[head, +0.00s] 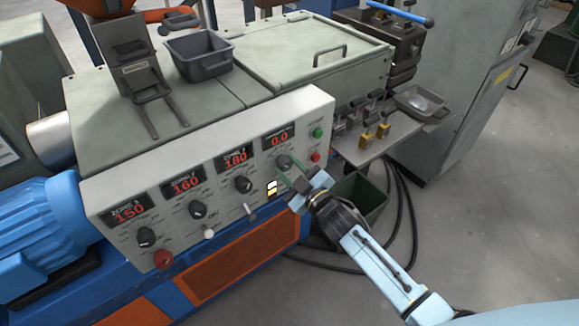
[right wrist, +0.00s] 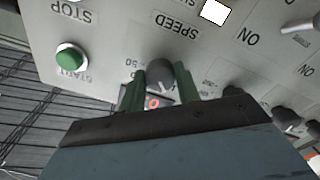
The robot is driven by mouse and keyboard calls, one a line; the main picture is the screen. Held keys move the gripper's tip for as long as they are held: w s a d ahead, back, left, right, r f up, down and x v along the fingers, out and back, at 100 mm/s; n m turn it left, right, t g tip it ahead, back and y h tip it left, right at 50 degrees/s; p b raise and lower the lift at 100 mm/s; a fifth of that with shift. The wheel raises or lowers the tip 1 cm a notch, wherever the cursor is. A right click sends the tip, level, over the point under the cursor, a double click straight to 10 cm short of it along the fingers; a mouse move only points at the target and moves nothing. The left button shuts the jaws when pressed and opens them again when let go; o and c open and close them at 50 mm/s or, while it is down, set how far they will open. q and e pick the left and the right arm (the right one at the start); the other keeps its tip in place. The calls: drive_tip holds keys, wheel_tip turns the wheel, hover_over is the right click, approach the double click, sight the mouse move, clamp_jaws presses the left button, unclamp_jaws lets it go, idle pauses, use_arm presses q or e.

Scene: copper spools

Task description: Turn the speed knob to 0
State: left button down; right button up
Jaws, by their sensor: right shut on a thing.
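The speed knob (head: 284,161) is a dark round knob on the right part of the white control panel (head: 225,170). In the right wrist view the knob (right wrist: 160,74) sits under the "SPEED" label, between the two green fingers of my right gripper (right wrist: 160,88). The right gripper (head: 285,168) is shut on the knob. The red display (head: 280,137) above the knob reads 0.0 in the head view. In the right wrist view the display is partly hidden by the gripper. My left gripper is not in view.
Zone displays read 150, 160 and 180, with a knob (head: 243,184) below each. A green start button (right wrist: 70,57) and a red button (head: 315,156) are close by. A shelf (head: 385,140) with small parts is to the right. Cables and a dark bin lie below.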

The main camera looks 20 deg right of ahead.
drive_tip(key=n, duration=0.2)
drive_tip(key=shift+n, duration=2.4)
drive_tip(key=o, duration=0.9)
drive_tip(key=shift+c, duration=0.2)
drive_tip(key=shift+o, duration=0.6)
